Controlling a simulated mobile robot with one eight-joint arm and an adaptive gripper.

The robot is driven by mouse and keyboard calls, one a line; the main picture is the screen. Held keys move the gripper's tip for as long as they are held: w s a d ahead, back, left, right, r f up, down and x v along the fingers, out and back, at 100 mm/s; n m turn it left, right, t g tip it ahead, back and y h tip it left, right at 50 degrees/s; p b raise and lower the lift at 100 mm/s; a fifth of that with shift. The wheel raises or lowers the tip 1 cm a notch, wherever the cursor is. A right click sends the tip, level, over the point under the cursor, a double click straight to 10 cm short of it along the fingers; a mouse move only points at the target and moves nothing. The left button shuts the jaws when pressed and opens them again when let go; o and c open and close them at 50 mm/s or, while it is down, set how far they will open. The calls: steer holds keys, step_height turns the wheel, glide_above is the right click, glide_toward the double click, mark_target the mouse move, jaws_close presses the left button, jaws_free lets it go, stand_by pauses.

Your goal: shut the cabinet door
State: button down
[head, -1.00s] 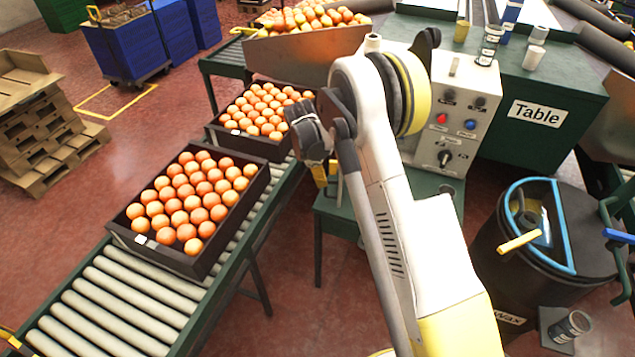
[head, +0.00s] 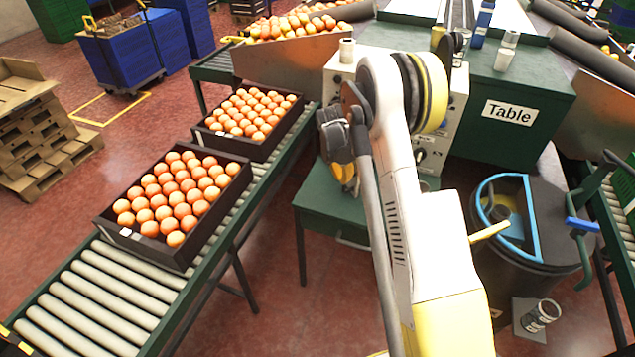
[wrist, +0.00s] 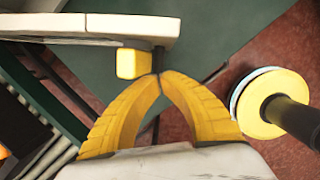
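My gripper (head: 345,184) hangs beside the control box and above the small green stand in the head view. In the wrist view its yellow fingers (wrist: 160,77) curve together with their tips meeting, and nothing shows between them. A light control box (head: 432,140) with knobs stands behind my arm, which hides much of its front. The green stand (head: 322,215) has a handle-like bar (head: 352,243) on its front. I cannot tell which part is the cabinet door. A pale panel edge (wrist: 90,27) and a yellow block (wrist: 131,63) lie close to the fingertips in the wrist view.
Two dark crates of oranges (head: 198,262) (head: 262,154) sit on the roller conveyor (head: 112,290) at left. A dark bin (head: 530,252) with a blue-rimmed opening stands at right. The green table (head: 535,85) is behind. Red floor shows between the conveyor and the bin.

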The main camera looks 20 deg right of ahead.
steer(key=w+d, duration=0.2)
steer(key=d, duration=0.8)
steer(key=w+d+n, duration=0.1)
steer(key=w+d, duration=0.1)
steer(key=d, duration=0.8)
steer(key=shift+w+d, duration=0.3)
steer(key=shift+d, duration=0.05)
